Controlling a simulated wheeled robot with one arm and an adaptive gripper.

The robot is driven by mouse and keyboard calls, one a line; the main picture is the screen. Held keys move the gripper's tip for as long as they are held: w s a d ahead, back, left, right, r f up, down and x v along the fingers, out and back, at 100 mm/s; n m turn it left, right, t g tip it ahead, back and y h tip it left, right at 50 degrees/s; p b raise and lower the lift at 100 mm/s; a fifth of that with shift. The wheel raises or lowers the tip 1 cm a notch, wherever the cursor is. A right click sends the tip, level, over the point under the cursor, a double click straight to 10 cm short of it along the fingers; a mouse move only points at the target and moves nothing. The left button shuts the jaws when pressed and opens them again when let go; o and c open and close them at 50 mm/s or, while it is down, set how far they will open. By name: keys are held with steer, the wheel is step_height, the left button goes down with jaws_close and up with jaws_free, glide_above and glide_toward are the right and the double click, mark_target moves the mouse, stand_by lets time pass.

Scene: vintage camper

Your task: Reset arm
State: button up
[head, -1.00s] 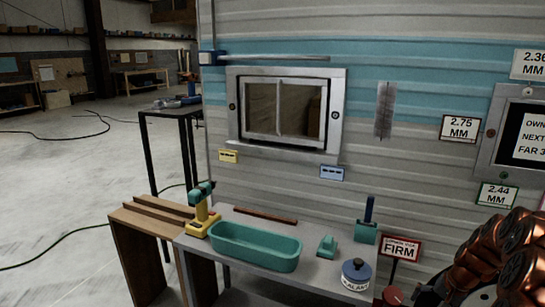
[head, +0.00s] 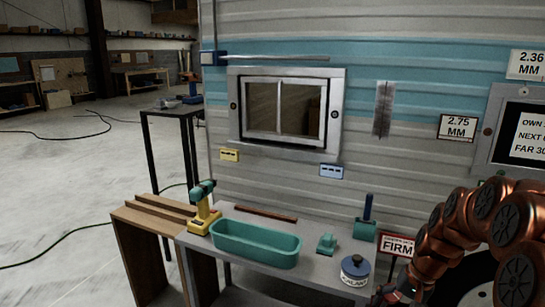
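My copper-coloured arm (head: 465,220) comes in from the right edge, bends, and runs down towards the bottom edge in front of the camper wall. At its lower end, dark parts that look like my gripper (head: 392,295) show just at the bottom edge, right of the bench. They are small and cut off, so the fingers cannot be made out. I see nothing held.
A "FIRM" sign (head: 397,246) stands beside the arm. The floor (head: 60,190) at left has loose cables.

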steer(key=s+a+r+n+g, duration=0.1)
steer(key=s+a+r+n, duration=0.3)
steer(key=s+a, duration=0.6)
steer(key=s+a+r+n+g+h, duration=0.1)
steer(key=s, duration=0.8)
steer(key=s+a+r+g+h, duration=0.1)
steer(key=s+h, duration=0.1)
steer(key=s, duration=0.7)
step_height(320, 180, up, 25)
steer(key=s+p, duration=0.1)
steer(key=p, duration=2.2)
steer(key=shift+s+f+t, duration=0.2)
steer(key=shift+s+t, duration=0.15)
steer(key=shift+t, duration=0.05)
